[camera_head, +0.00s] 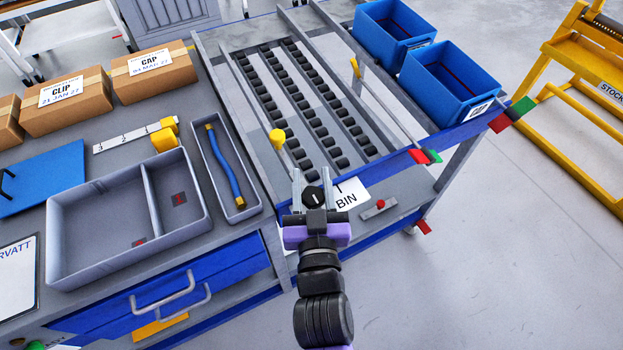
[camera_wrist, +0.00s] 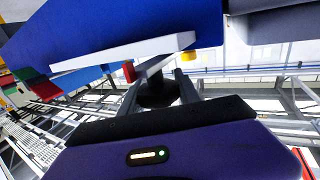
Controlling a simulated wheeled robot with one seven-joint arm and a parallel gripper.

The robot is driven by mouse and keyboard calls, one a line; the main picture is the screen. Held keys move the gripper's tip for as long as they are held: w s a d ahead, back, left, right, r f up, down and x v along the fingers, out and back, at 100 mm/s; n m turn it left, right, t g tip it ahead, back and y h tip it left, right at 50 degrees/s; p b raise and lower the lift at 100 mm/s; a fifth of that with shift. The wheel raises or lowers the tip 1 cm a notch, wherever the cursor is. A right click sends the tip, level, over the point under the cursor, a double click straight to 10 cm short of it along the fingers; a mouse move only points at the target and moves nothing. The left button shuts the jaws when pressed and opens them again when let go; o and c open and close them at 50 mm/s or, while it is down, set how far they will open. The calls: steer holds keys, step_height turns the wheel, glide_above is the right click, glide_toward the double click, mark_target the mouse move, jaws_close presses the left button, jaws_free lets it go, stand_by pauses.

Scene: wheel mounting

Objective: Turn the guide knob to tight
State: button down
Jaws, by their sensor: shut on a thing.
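The guide knob (camera_head: 313,196) is black and round with a short white mark on its face, at the front edge of the roller rack. My gripper (camera_head: 312,182) is shut on it, with one grey finger on each side. In the wrist view the dark knob (camera_wrist: 157,92) shows between the two fingers of my gripper (camera_wrist: 160,82), partly hidden by them. The tight and loose marks cannot be made out. A guide rail with a yellow end (camera_head: 277,137) stands just behind my gripper.
A white BIN card (camera_head: 349,194) and a small box with a red button (camera_head: 380,205) are right of my gripper. A grey tray (camera_head: 100,245) and a narrow tray with a blue strip (camera_head: 222,170) lie left. Blue bins (camera_head: 450,85) stand at the back right.

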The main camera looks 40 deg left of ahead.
mark_target(314, 205)
steer(key=c, duration=0.9)
jaws_free()
steer(key=v, duration=0.7)
steer(key=shift+s+d, duration=0.3)
steer(key=shift+s, duration=0.05)
